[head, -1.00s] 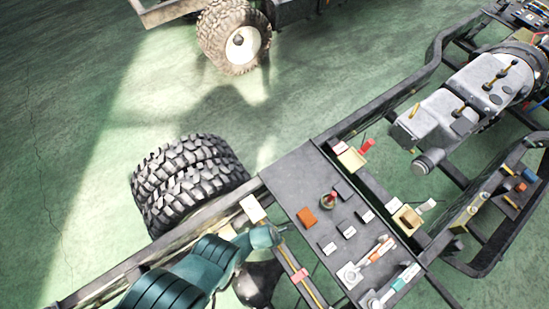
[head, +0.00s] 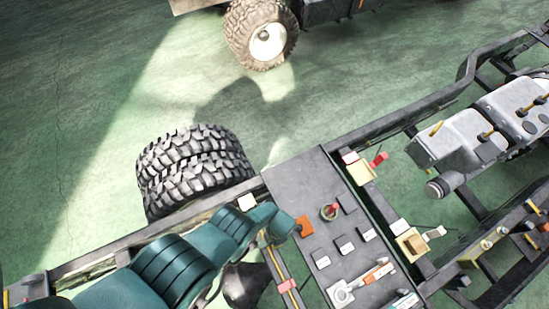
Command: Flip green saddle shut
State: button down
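My teal arm reaches in from the lower left across the frame rail. My gripper (head: 297,230) shows only as a small dark shape at the arm's end, beside the orange block (head: 304,225) on the dark deck plate. Its fingers cannot be made out, nor whether it holds anything. I cannot pick out a green saddle; my arm covers part of the rail and lines. A pink-red clip (head: 288,286) sits on a yellow line just below the arm's end.
The deck plate (head: 300,180) carries several small labelled blocks, a red knob (head: 330,211) and lever-like parts. Twin tyres (head: 190,165) stand behind the arm. A grey engine (head: 470,140) is at right. The plate's upper part is bare.

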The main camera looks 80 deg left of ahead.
jog(key=shift+f, duration=0.1)
dwell(0.3)
jog(key=c, duration=0.7)
grip_release()
